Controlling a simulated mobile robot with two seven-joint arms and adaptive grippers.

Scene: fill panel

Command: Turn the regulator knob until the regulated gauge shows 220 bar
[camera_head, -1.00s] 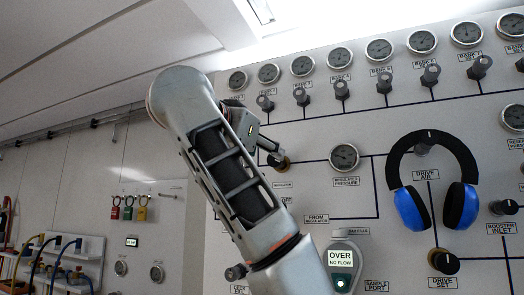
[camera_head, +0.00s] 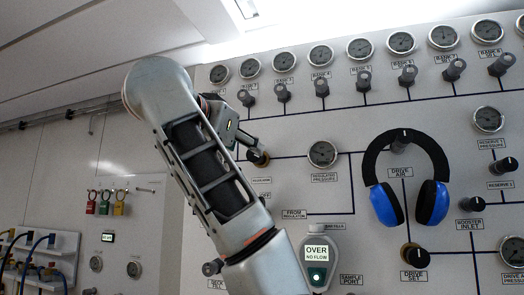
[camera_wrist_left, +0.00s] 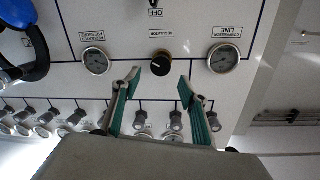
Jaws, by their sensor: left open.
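The regulator knob (camera_wrist_left: 162,64) is a black knob on a brass base, centred ahead of the fingertips in the left wrist view. In the head view it (camera_head: 259,159) shows partly behind my left gripper (camera_head: 251,146). In the wrist view my left gripper (camera_wrist_left: 160,82) is open, its two green-padded fingers apart; the knob shows between and beyond the tips, and nothing is held. The regulated pressure gauge (camera_head: 323,154) is right of the knob in the head view; it also shows in the wrist view (camera_wrist_left: 96,61). Its reading is too small to tell. My right gripper is out of view.
Blue-and-black ear defenders (camera_head: 408,178) hang on the panel at right. A line pressure gauge (camera_wrist_left: 223,58) sits beside the knob in the wrist view. A row of bank gauges (camera_head: 321,55) runs along the top. A lit OVER / NO FLOW device (camera_head: 317,260) hangs below.

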